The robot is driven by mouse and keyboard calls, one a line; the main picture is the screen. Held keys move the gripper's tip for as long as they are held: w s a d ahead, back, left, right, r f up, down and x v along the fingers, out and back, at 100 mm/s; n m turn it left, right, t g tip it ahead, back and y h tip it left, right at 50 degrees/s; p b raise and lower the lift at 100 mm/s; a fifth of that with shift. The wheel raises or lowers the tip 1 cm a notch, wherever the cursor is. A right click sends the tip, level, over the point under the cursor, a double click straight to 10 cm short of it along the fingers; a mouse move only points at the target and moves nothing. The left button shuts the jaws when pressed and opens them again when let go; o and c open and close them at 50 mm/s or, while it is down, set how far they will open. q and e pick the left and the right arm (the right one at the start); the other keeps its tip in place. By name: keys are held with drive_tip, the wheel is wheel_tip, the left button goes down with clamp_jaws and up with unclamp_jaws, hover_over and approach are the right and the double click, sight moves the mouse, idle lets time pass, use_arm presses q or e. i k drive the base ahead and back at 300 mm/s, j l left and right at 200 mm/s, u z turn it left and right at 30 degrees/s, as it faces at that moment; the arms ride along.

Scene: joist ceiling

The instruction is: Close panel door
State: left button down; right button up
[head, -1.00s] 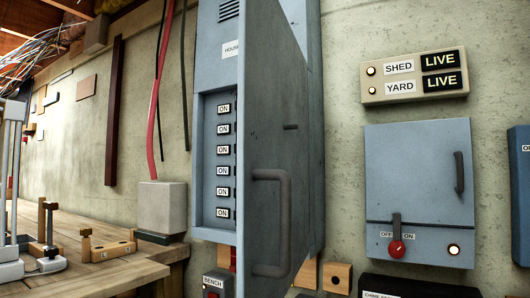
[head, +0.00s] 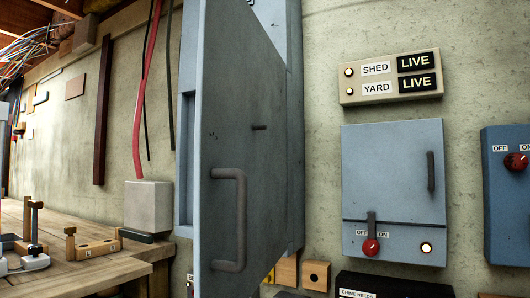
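The grey panel door (head: 260,160) stands open, swung out from the wall toward me on its right-hand side. It hides nearly all of the grey panel box (head: 186,150) behind it, including the breakers. A dark bar handle (head: 228,220) sits on the lower part of the door's visible face. Neither of my grippers is in the head view, and nothing touches the door or its handle.
A workbench (head: 105,262) with clamps and wooden blocks is at the lower left. A grey switch box (head: 393,185), a SHED/YARD sign (head: 391,76) and a blue box (head: 507,195) are on the wall at right. A dark box (head: 405,286) sits low, right of the door.

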sight(240, 190)
drive_tip(key=k+j, duration=0.25)
drive_tip(key=j, duration=0.15)
drive_tip(key=k+j+u, duration=0.1)
drive_tip(key=k+j, duration=0.35)
drive_tip(key=j, duration=0.3)
